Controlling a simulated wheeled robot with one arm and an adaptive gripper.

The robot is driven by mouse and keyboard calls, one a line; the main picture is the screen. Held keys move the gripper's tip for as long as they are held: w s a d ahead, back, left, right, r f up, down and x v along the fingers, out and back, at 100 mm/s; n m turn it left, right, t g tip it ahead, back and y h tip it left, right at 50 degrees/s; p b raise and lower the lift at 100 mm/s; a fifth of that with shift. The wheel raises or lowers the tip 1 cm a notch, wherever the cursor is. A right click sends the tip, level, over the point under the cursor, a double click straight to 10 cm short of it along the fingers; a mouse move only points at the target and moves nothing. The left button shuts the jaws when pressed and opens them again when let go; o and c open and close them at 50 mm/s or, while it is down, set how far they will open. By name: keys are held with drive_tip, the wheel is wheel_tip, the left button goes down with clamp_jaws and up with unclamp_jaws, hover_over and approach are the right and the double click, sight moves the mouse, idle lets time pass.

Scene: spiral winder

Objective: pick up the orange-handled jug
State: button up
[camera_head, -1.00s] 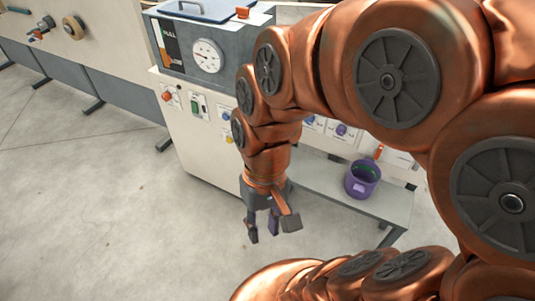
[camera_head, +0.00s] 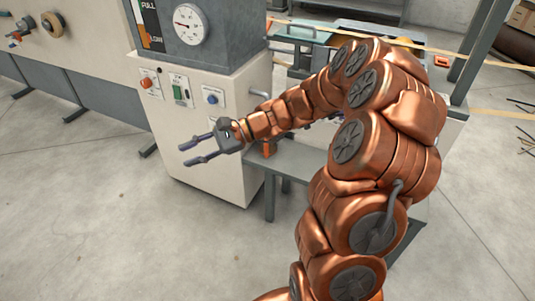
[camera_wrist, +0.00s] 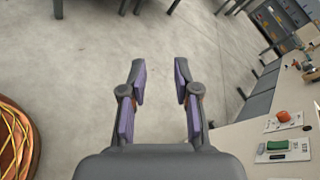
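My gripper (camera_head: 186,154) is open and empty, pointing left in front of the control cabinet in the head view. In the wrist view its two purple-padded fingers (camera_wrist: 160,80) stand apart with only grey floor between them. The purple jug is not visible now; my arm covers much of the shelf. A small orange piece (camera_head: 268,149) shows at the shelf, just below my forearm; I cannot tell whether it is the jug's handle.
A white control cabinet (camera_head: 205,140) with a gauge (camera_head: 190,24) and knobs stands behind my gripper. A low grey shelf (camera_head: 292,163) runs to its right, partly behind my arm. Open concrete floor (camera_head: 110,230) lies at left and front.

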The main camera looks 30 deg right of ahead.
drive_tip(key=w+d+f+m+t+b, duration=0.3)
drive_tip(key=w+d+f+m+t, duration=0.15)
drive_tip(key=d+f, duration=0.25)
drive_tip(key=m+t+h+b, duration=0.8)
drive_tip(key=m+b, duration=0.1)
drive_tip(key=m, duration=0.4)
approach(266, 147)
drive_tip(key=w, duration=0.3)
drive_tip(key=shift+a+f, duration=0.3)
drive_tip(key=shift+f, duration=0.1)
drive_tip(key=shift+w+f, duration=0.15)
drive_tip(key=shift+b+x, duration=0.65)
drive_tip(key=shift+x, duration=0.5)
drive_tip(key=x, duration=0.1)
drive_tip(key=b+x, duration=0.2)
drive_tip(key=x, duration=0.1)
drive_tip(key=shift+f, duration=0.3)
drive_tip(key=shift+w+a+r, duration=0.1)
drive_tip(key=shift+w+r, duration=0.1)
drive_tip(key=shift+w, duration=0.35)
drive_tip(key=shift+c, duration=0.2)
